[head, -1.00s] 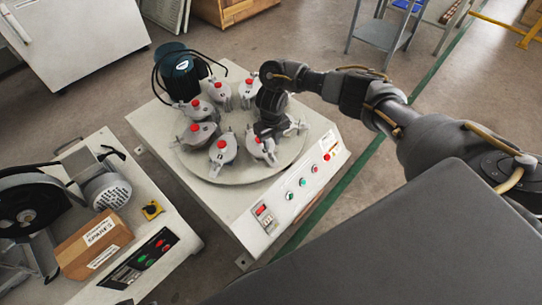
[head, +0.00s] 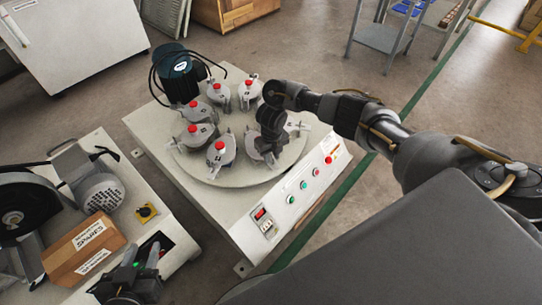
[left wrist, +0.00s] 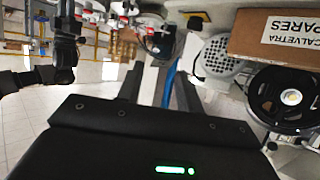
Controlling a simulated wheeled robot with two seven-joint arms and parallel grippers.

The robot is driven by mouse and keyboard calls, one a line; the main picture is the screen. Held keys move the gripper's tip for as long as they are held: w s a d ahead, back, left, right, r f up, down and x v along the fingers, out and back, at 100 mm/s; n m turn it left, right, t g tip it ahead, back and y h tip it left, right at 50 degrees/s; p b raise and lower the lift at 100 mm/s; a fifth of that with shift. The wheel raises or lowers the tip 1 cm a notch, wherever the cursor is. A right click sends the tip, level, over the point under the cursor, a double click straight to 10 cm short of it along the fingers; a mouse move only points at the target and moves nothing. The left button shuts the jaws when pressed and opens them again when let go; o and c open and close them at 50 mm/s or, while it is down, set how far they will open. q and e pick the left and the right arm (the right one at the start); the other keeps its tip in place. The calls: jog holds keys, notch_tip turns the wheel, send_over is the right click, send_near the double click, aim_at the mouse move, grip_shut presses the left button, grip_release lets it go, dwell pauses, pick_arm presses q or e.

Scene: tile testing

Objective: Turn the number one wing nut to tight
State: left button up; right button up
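A round grey turntable (head: 225,173) on a pale machine carries a ring of several grey clamp stations with red caps and wing nuts. Their number labels are too small to read, so I cannot tell which is number one. My right gripper (head: 268,152) points down over the station at the turntable's right, whose wing nut (head: 262,158) it largely covers. I cannot tell whether its fingers touch the nut or how far they are apart. My left gripper (head: 141,256) is low at the bottom left, empty, its fingers apart; they also show in the left wrist view (left wrist: 156,72).
The machine's front has a panel (head: 296,194) with buttons and a small display. A dark motor (head: 176,76) stands at its back left.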

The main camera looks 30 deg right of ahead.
jog(key=shift+a, duration=0.1)
grip_shut()
